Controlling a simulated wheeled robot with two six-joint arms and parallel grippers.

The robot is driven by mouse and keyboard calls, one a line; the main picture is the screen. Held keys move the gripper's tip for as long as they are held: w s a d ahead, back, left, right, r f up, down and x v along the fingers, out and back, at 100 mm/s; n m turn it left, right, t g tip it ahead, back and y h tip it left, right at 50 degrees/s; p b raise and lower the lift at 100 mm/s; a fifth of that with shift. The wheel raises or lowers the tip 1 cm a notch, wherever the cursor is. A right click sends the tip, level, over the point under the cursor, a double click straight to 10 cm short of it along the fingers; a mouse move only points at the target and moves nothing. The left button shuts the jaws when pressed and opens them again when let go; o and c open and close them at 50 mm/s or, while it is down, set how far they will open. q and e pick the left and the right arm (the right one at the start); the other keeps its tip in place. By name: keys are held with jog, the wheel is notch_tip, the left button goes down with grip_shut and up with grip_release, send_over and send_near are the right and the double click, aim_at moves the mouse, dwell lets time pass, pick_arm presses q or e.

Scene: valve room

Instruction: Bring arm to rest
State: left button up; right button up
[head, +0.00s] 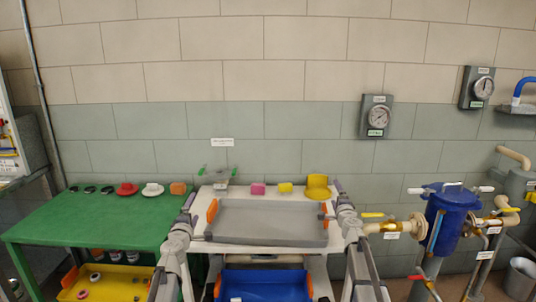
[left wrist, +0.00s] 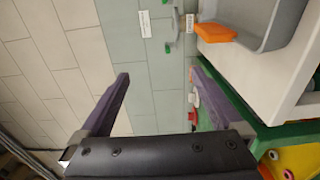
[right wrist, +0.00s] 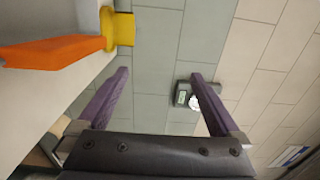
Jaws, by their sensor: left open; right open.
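My left gripper (head: 190,201) is raised at the left side of the grey tray (head: 268,225). Its purple fingers are apart and nothing is between them in the left wrist view (left wrist: 160,76). My right gripper (head: 341,190) is raised at the tray's right side. Its fingers are also apart and empty in the right wrist view (right wrist: 160,74). The tray rests on a white-topped table (head: 218,247) and has an orange handle (head: 212,211) at each end; nothing shows inside it. Both arms come up from the bottom edge of the head view.
A green table (head: 85,225) at the left holds small parts. A blue bin (head: 264,284) is below. Pipework with a blue vessel (head: 447,225) stands at the right.

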jog(key=a, duration=0.3)
jog(key=shift+s, duration=0.1)
pick_arm(q)
jog(key=w+d+r+p, duration=0.2)
jog(key=w+r+p, duration=0.1)
jog(key=w, duration=0.7)
jog(key=shift+w+r, duration=0.25)
jog(key=shift+w, duration=0.05)
pick_arm(e)
jog(key=r, duration=0.3)
jog(key=shift+d+r, duration=0.25)
jog(key=shift+d, duration=0.05)
pick_arm(q)
jog(key=shift+d+f, duration=0.1)
pick_arm(e)
jog(key=shift+f, duration=0.1)
